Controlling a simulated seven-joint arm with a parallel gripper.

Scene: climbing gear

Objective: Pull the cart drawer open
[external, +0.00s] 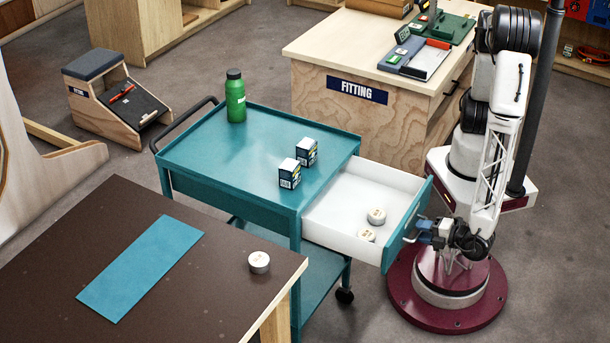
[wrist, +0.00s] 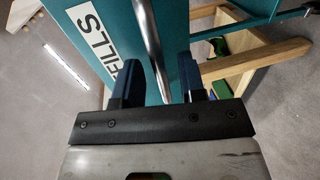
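The teal cart (external: 255,150) has its drawer (external: 345,195) pulled well out to the right in the external view. The drawer has white walls and a teal front, with two round white pieces (external: 376,216) inside. My gripper (external: 416,233) is at the drawer front. In the wrist view the metal bar handle (wrist: 150,45) runs between the two dark blue fingers of my gripper (wrist: 157,68). The fingers stand apart, with a visible gap on the bar's right side.
A green bottle (external: 235,97) and two small boxes (external: 298,163) stand on the cart top. A brown table (external: 130,270) with a blue mat (external: 142,268) and a round white piece (external: 259,262) is at front left. The "FITTING" bench (external: 340,120) stands behind the drawer.

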